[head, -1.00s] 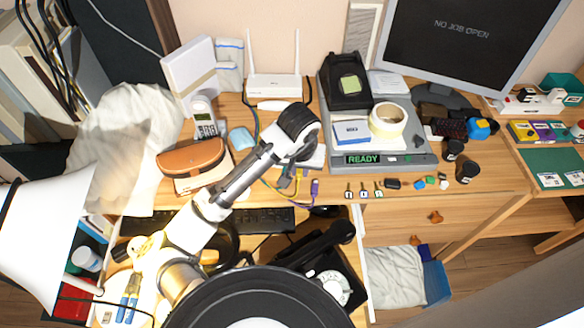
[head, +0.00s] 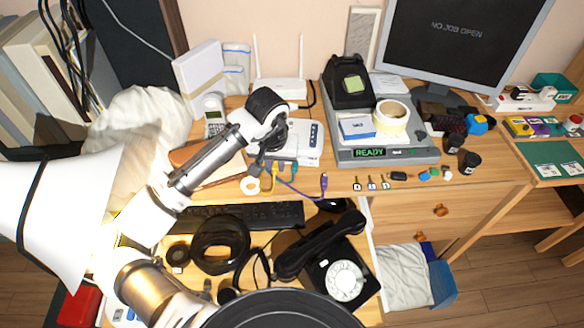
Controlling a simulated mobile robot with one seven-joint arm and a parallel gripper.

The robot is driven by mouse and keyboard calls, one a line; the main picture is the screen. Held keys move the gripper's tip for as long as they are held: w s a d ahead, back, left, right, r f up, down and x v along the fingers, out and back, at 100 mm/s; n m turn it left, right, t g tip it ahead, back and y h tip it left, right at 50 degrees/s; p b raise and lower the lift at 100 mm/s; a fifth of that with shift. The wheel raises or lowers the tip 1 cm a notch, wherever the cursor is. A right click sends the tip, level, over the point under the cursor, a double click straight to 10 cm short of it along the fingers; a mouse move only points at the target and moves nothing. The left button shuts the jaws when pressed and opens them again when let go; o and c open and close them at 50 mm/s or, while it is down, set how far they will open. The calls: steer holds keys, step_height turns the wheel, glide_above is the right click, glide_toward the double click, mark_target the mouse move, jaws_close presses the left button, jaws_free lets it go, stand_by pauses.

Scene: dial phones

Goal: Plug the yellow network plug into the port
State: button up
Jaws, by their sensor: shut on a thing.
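The yellow network plug and its cable (head: 275,176) show at the front edge of a small grey box (head: 284,154) in the head view. My gripper (head: 258,166) is close beside it, at the box's front left. The jaws are shut, seemingly on the yellow plug; my wrist and fingers hide the grip. A blue cable end (head: 293,167) meets the box right of the yellow one. The port is too small to make out, and I cannot tell whether the yellow plug is in it.
A loose purple plug (head: 323,182) lies to the right. A white box (head: 311,139) and a router with antennas (head: 279,89) stand behind. A keyboard (head: 285,212), a black dial phone (head: 343,278) and a READY scale (head: 400,151) are nearby. Small keys (head: 371,183) lie right.

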steer(key=shift+a+r, duration=0.1)
steer(key=shift+a, duration=0.2)
steer(key=w+f+b, duration=0.2)
steer(key=f+b, duration=0.1)
steer(key=w+d+f+b, duration=0.1)
steer(key=w+f, duration=0.1)
steer(key=shift+b, duration=0.35)
steer(key=shift+b+x, duration=0.35)
steer(key=shift+x, duration=0.55)
steer(key=shift+s, duration=0.15)
steer(key=shift+w+d+p, duration=0.15)
steer(key=shift+w+p, duration=0.25)
steer(key=shift+w, duration=0.65)
stand_by(0.4)
steer(key=o, duration=0.9)
steer(key=shift+c, duration=0.2)
